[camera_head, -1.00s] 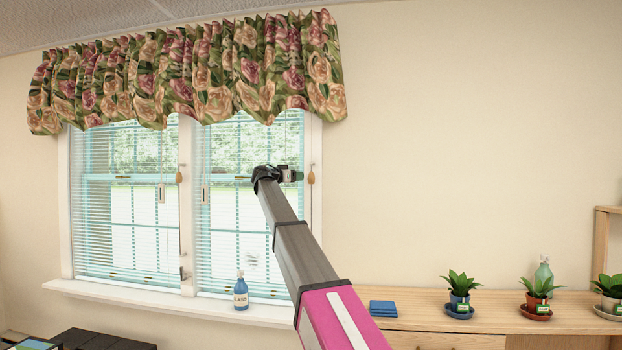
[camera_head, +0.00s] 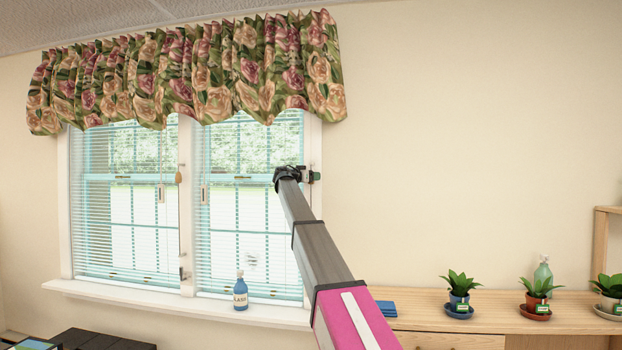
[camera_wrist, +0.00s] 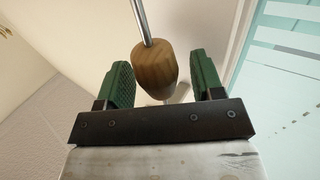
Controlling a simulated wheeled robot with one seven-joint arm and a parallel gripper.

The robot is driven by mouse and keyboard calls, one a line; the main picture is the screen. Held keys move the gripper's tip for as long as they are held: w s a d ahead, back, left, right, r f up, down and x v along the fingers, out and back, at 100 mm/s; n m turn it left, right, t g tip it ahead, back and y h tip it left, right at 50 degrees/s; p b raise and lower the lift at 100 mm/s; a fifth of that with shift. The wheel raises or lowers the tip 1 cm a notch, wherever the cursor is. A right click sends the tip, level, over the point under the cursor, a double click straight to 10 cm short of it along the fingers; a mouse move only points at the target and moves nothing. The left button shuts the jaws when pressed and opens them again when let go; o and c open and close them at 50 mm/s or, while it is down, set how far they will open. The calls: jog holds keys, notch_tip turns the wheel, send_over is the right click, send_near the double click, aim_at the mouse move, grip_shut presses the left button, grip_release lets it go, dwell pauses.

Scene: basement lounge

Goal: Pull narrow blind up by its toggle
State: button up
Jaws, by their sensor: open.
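A wooden toggle (camera_wrist: 155,70) hangs on a thin cord in the wrist view. It is between the two green fingers of my open gripper (camera_wrist: 163,78), nearer the left one, and the fingers do not appear to clamp it. In the head view my gripper (camera_head: 313,176) is at the right edge of the right-hand window and hides this toggle. The right-hand blind (camera_head: 230,205) is lowered over its window. The left blind (camera_head: 125,205) is also lowered. Another wooden toggle (camera_head: 179,175) hangs between the two windows.
A floral valance (camera_head: 190,75) hangs above my gripper. A blue bottle (camera_head: 240,292) stands on the white sill (camera_head: 170,303). Potted plants (camera_head: 460,290) and blue items (camera_head: 386,307) are on the wooden cabinet at right. The wall to the right is clear.

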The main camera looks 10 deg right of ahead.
grip_shut()
notch_tip(320, 180, down, 35)
jog(key=shift+s+f, duration=0.1)
jog(key=shift+f, duration=0.2)
jog(key=shift+c, duration=1)
grip_release()
jog(key=shift+o, duration=1)
jog(key=shift+a, duration=0.1)
jog(key=v, duration=1)
jog(key=shift+s+a, duration=0.2)
jog(key=shift+s, duration=0.1)
